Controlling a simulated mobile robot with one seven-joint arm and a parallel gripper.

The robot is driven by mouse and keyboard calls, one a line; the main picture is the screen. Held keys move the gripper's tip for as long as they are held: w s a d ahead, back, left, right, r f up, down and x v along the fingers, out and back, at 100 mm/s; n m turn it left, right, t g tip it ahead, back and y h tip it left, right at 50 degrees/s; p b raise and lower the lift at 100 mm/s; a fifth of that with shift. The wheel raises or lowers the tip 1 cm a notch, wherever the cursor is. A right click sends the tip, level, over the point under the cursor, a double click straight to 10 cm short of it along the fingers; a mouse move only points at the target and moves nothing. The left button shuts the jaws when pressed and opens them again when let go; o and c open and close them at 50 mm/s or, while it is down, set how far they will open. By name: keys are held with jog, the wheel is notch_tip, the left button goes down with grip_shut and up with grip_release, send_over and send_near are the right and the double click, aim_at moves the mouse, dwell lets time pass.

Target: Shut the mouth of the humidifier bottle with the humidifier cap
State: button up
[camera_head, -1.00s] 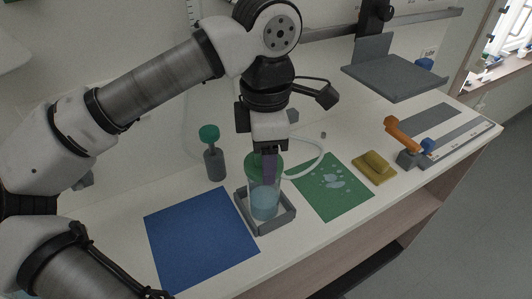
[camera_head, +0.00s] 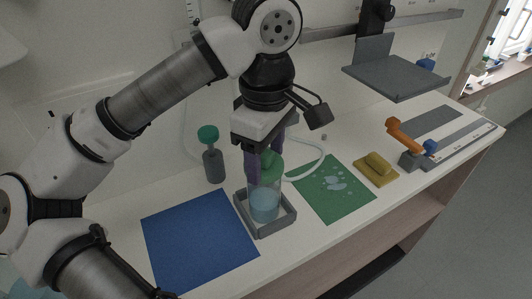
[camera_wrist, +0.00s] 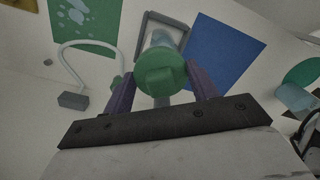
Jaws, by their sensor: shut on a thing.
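The humidifier bottle (camera_head: 265,203) is clear with bluish liquid inside. It stands upright in a square grey holder (camera_head: 284,222). The green humidifier cap (camera_head: 271,163) is at the bottle's top; in the wrist view the round cap (camera_wrist: 160,72) with its raised grip covers the mouth. Whether it is fully seated or threaded cannot be told. My gripper (camera_head: 266,158) is directly above the bottle, pointing down. Its purple fingers are shut on the cap from both sides, as the wrist view shows (camera_wrist: 161,78). The fingers hide part of the cap and the bottle's neck.
A blue mat (camera_head: 200,238) lies left of the holder, and a green mat (camera_head: 335,195) with pale pieces lies right. A grey bottle with a teal top (camera_head: 213,163) stands behind. A white tube (camera_head: 318,160) curves beside the gripper. A yellow block (camera_head: 376,170) and orange-handled object (camera_head: 404,136) are farther right.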

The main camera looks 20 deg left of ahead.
jog(key=m, duration=0.4)
jog(key=shift+m, duration=0.4)
jog(key=shift+s+a+m, duration=0.1)
jog(key=shift+m, duration=1.6)
jog(key=o, duration=1.6)
jog(key=shift+r+p, duration=0.1)
jog(key=shift+p, duration=0.2)
